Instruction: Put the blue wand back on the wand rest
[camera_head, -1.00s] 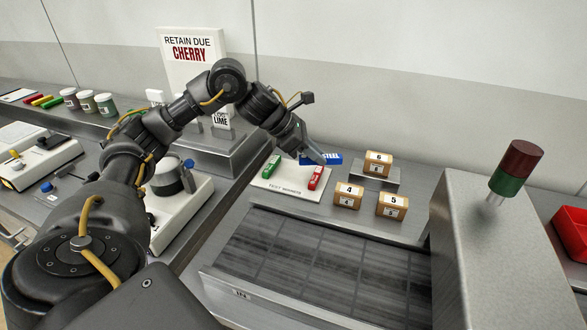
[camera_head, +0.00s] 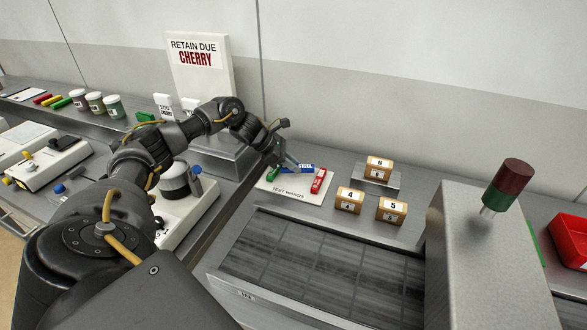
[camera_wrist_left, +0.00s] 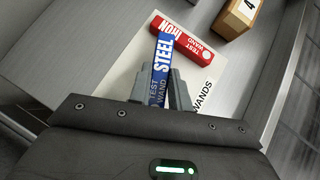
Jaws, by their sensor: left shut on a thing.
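The blue wand (camera_head: 297,168), marked STEEL, is in my left gripper (camera_head: 282,165). In the left wrist view my fingers (camera_wrist_left: 161,92) are shut on the wand (camera_wrist_left: 161,62), which sticks out past them. The wand rest is a white plate (camera_head: 283,187) lettered TEST WANDS; it also shows in the wrist view (camera_wrist_left: 120,70). The blue wand is over the back of the rest; I cannot tell whether it touches it. The red wand (camera_head: 318,181) lies at the rest's right side. In the wrist view, the blue wand's far end overlaps the red wand (camera_wrist_left: 190,42). The green wand (camera_head: 270,175) is partly hidden by my gripper.
Boxes 4 (camera_head: 349,200), 5 (camera_head: 391,210) and 6 (camera_head: 378,168) stand right of the rest, box 6 on a metal riser. A dark conveyor belt (camera_head: 320,265) lies in front. A metal housing (camera_head: 480,265) with a red-green lamp (camera_head: 508,186) stands at right.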

